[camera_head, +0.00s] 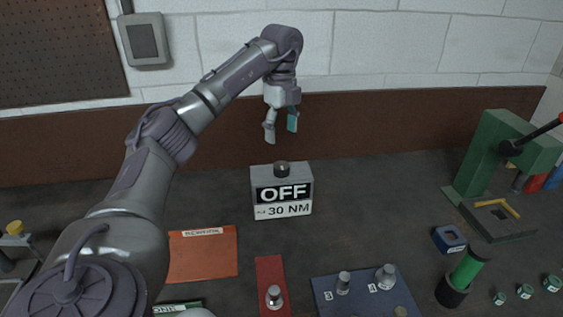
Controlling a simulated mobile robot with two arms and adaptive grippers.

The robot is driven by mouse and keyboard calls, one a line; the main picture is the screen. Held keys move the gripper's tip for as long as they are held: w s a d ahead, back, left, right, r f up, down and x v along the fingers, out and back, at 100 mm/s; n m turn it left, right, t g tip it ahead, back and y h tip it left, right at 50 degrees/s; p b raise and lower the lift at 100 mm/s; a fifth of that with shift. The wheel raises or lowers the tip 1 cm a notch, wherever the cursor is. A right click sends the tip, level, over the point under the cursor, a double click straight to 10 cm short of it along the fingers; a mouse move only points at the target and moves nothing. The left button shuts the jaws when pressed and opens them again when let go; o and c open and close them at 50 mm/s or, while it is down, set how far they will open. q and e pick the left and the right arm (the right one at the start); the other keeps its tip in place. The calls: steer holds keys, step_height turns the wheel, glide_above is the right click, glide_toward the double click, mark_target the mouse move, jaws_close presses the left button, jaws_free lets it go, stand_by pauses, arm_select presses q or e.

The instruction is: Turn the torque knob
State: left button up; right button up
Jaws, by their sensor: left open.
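The torque knob (282,168) is a small dark round knob on top of a grey box (303,176). The box front reads "OFF" above "30 NM". My left gripper (281,130) is open and empty, pointing down above the knob with a clear gap between them. One fingertip looks grey and the other teal. My right gripper is not in view.
An orange mat (203,258), a red strip (270,275) and a blue board (368,295) with metal pegs lie in front of the box. A green press (490,150) with a lever stands at the right. A brown backboard (380,125) runs behind.

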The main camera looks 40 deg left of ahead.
mark_target(281, 165)
arm_select(q)
step_height(281, 165, down, 10)
steer(key=shift+a+r+p, duration=0.15)
steer(key=shift+r+p, duration=0.1)
steer(key=shift+p, duration=0.6)
steer(key=shift+f, duration=0.5)
steer(key=shift+c, duration=1.3)
steer(key=c, duration=0.9)
